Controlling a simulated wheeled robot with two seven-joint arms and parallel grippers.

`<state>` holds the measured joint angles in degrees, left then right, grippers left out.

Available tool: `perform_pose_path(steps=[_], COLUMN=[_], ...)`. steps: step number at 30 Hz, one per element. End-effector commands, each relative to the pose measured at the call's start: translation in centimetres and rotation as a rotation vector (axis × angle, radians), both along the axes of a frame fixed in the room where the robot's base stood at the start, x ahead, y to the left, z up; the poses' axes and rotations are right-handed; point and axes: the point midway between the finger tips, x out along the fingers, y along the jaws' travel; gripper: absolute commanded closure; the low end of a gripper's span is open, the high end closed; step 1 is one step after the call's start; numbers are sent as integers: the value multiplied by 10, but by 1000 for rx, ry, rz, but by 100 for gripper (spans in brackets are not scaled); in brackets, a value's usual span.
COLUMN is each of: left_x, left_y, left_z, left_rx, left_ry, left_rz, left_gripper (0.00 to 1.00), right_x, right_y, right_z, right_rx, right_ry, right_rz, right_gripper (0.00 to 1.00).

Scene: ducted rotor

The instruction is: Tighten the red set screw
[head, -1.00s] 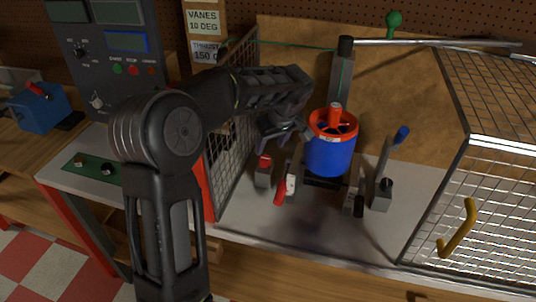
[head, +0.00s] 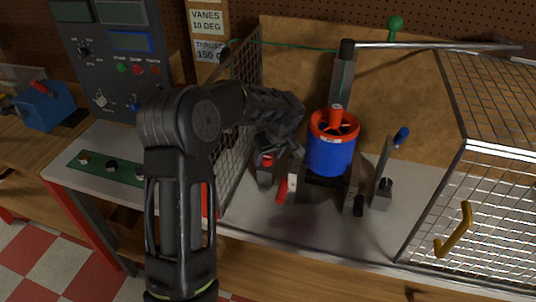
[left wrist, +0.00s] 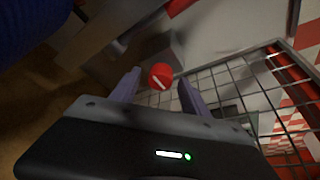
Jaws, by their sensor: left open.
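The red set screw (head: 267,160) is a small red knob on top of a grey block (head: 265,177), left of the blue and red ducted rotor (head: 330,153). In the left wrist view the screw (left wrist: 160,76) shows a round red head with a white line, between and just beyond my fingertips. My left gripper (left wrist: 157,88) is open, one finger on each side of the screw, with no clear contact. In the head view my left gripper (head: 270,152) is right above the screw and partly hides it. My right gripper is not in view.
A wire mesh panel (head: 236,125) stands close on the left. A mesh guard with a yellow handle (head: 456,230) is at the right. The front bench top is clear.

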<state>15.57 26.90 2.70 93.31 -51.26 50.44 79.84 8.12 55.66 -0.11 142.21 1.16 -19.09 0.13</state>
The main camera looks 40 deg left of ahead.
Motion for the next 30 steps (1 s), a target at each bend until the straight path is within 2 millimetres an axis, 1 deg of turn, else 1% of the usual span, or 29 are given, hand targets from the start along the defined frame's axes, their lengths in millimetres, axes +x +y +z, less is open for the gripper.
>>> perform_pose_path(steps=[2, 21, 30], left_x=[0, 0, 0], left_y=[0, 0, 0], left_z=[0, 1, 0], left_rx=[0, 0, 1], left_ry=[0, 0, -1], left_rz=[0, 0, -6], left_gripper=[47, 100, 100], right_x=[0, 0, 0], right_y=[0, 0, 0], right_z=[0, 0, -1], right_rx=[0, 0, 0], right_ry=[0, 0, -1], right_rz=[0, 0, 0], right_gripper=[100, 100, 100])
